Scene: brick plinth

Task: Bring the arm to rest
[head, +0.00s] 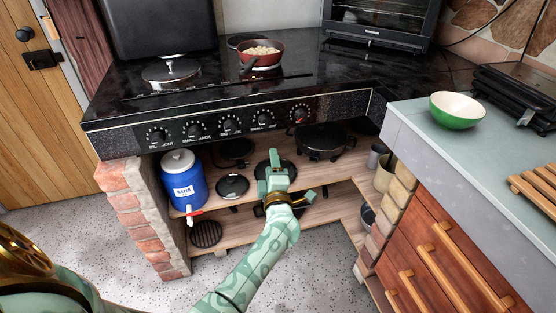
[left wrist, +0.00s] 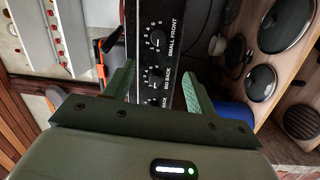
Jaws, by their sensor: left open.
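My left arm (head: 258,257) is pale green with a darker pattern and reaches up from the bottom of the head view. Its gripper (head: 276,178) is in front of the wooden shelves below the stove's control panel. In the left wrist view the two green fingers of the gripper (left wrist: 158,72) stand apart, with nothing between them. The black knob panel (left wrist: 158,45) shows beyond that gap. My right gripper is in neither view.
Above the gripper is the black stove panel (head: 227,124) with several knobs. A red pan (head: 262,60) stands on the cooktop. A blue container (head: 184,187) and black pans (head: 322,141) occupy the shelves. Wooden drawers (head: 436,240) and a counter with a green bowl (head: 457,110) stand right. Speckled floor lies below.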

